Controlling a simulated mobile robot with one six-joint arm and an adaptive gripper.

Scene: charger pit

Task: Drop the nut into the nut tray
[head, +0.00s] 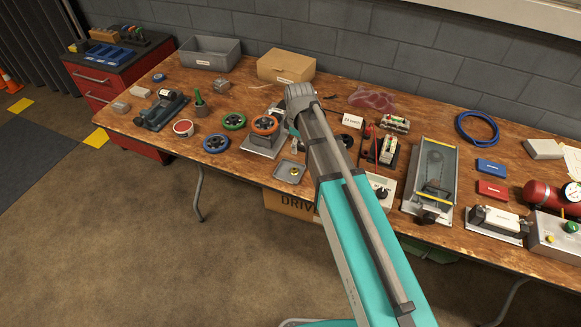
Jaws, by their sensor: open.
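The nut tray (281,177) is a small grey square dish on the wooden bench, just left of my arm. A small yellowish piece that looks like the nut (294,171) lies inside it, apart from any gripper part. My gripper (293,130) hangs below the wrist, above and behind the tray in the picture, close to the right side of the grey fixture with the orange wheel (264,124). It is open; its fingertips are mostly hidden by my own arm, and nothing shows held in it.
A green wheel (233,121) and a blue wheel (216,144) lie left of the fixture. A white dial box (379,190) stands right of my arm. Grey bin (210,53) and cardboard box (286,66) stand at the back. Bench is clear left of the tray.

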